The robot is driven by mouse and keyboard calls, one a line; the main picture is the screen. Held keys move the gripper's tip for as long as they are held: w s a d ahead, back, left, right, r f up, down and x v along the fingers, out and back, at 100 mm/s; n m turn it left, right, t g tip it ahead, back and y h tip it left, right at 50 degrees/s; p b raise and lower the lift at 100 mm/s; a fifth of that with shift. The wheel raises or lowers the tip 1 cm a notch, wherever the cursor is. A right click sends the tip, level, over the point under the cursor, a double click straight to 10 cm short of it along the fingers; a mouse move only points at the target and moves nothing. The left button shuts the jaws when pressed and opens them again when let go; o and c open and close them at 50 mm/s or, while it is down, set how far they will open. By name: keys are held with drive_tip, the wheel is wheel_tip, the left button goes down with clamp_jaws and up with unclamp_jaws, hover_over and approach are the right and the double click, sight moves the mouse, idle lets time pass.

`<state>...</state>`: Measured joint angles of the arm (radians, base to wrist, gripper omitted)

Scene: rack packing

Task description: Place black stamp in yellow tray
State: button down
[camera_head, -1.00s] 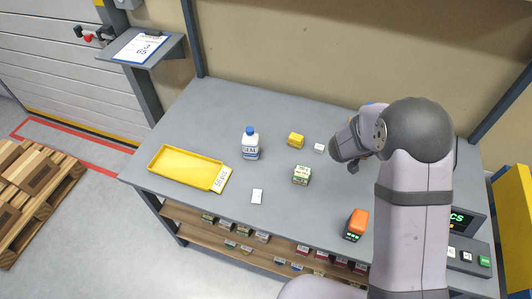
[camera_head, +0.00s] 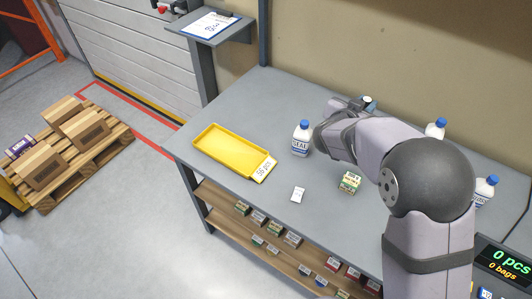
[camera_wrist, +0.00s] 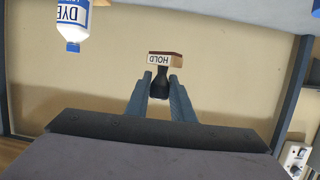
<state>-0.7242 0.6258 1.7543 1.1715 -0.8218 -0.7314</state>
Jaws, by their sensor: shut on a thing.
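The yellow tray (camera_head: 215,150) lies at the left end of the grey table, empty, with a "56 pcs" label on its right end. My gripper (camera_wrist: 161,79) is shut on the stamp (camera_wrist: 161,85). The stamp has a black handle between the fingers and a wooden block marked "HOLD", which reads upside down in the wrist view. In the head view my gripper is above the back of the table, right of the tray and apart from it. My own arm hides most of it, so I cannot clearly make out the stamp there.
A white bottle with a blue cap (camera_head: 301,140) stands between tray and arm. More bottles (camera_head: 436,130) stand on the right. A shelf with a clipboard (camera_head: 210,24) is at back left.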

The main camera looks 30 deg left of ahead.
drive_tip(key=s+a+n+g+y+b, duration=0.1)
drive_tip(key=s+a+n+y+b, duration=0.2)
drive_tip(key=a, duration=0.7)
drive_tip(key=s+a+n+y+b, duration=0.15)
drive_tip(key=s+a+y, duration=0.3)
drive_tip(key=a, duration=0.55)
drive_tip(key=n+g+y+b, duration=0.3)
drive_tip(key=n+g+y, duration=0.1)
drive_tip(key=n, duration=0.2)
hover_over(234, 154)
wheel_tip(234, 154, down, 8)
drive_tip(key=shift+m, duration=0.25)
drive_tip(key=shift+w+f, duration=0.1)
drive_tip(key=shift+f, duration=5.2)
drive_tip(key=shift+f, duration=0.15)
drive_tip(key=shift+f, duration=0.1)
drive_tip(key=c, duration=1.5)
unclamp_jaws()
drive_tip(key=shift+c, duration=0.2)
